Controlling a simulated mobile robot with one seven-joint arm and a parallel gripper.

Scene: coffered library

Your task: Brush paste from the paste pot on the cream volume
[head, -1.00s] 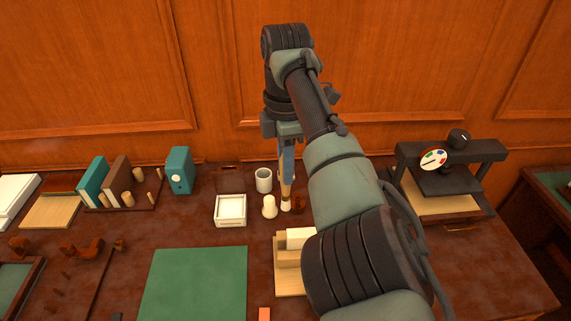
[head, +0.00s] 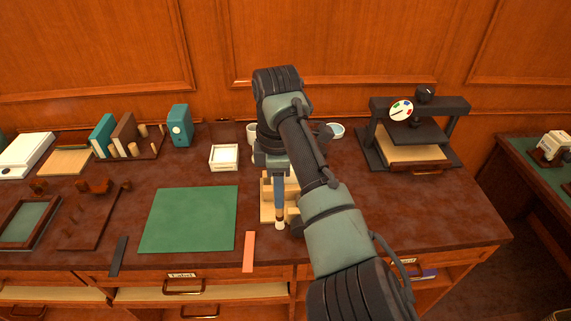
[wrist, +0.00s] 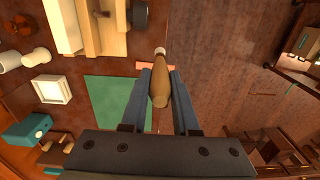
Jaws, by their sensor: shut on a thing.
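My gripper (head: 278,188) is shut on a brush (wrist: 160,88) with a wooden handle. Its pale tip (head: 280,225) points down in the head view, at the front of a light wooden stand (head: 266,211). I cannot tell whether the tip touches anything. A cream block, which looks like the cream volume (wrist: 62,25), lies along the stand in the wrist view; my arm and gripper largely hide it in the head view. A small round bowl with a pale blue inside (head: 336,130) stands behind my arm; I cannot tell whether it is the paste pot.
A green mat (head: 190,220) lies left of the stand, and an orange strip (head: 249,252) lies near the front edge. A white square tray (head: 224,158) and a white cup (head: 252,133) stand behind. A black press (head: 418,135) is at back right. The right tabletop is clear.

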